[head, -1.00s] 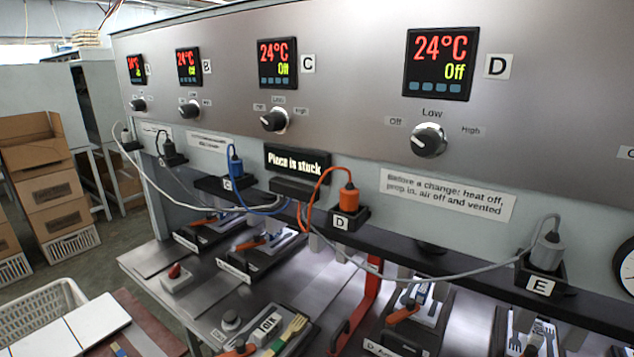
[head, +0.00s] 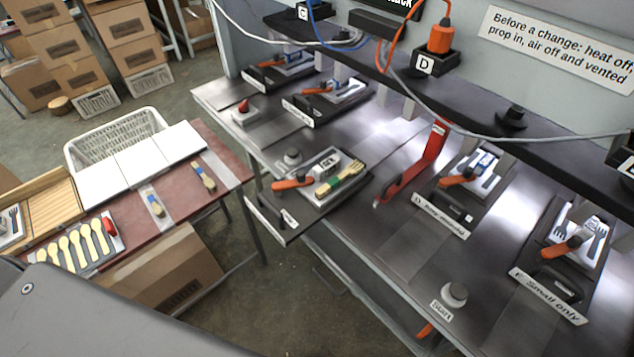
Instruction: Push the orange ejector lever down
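Several orange levers show in the head view, one on each black tool tray. One orange lever (head: 292,183) lies on the near tray (head: 280,225), which sticks out over the bench's front edge. Beside it are a small labelled block (head: 327,165) and a banded bundle of wooden cutlery (head: 341,179). Other orange levers are on the two back-left trays (head: 317,90), (head: 264,63), on tray D (head: 458,178) and on the far-right tray marked "Small only" (head: 562,250). Which lever is the ejector I cannot tell. Neither gripper is in view.
A start button (head: 455,293) sits at the front. At left, a red-brown table (head: 215,165) holds wooden spoons (head: 80,243) and white boards (head: 140,165). Floor between is clear.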

